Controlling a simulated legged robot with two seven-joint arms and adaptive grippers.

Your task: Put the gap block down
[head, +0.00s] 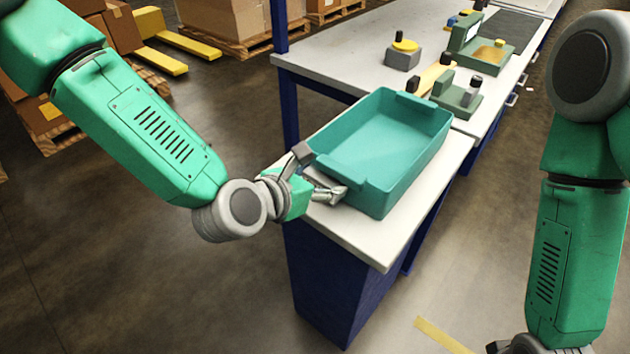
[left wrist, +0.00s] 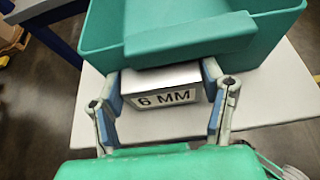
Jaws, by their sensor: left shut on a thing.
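The gap block (left wrist: 163,88) is a grey-white block marked "6 MM" in the left wrist view. It sits between the two fingers of my left gripper (left wrist: 163,90), which is shut on it. In the head view my left gripper (head: 320,174) is at the near left edge of the white table (head: 377,238), right beside the teal bin. The block is mostly hidden there by the fingers. I cannot tell whether it touches the tabletop. My right gripper (head: 520,346) is cut off at the bottom edge of the head view, and its fingers cannot be read.
The teal bin (head: 390,183), with raised end handles, stands close against the left gripper and looks empty. Behind it are a green fixture (head: 457,99), a grey block with a yellow top (head: 403,56) and a larger green device (head: 483,55). A narrow strip of table is bare in front.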

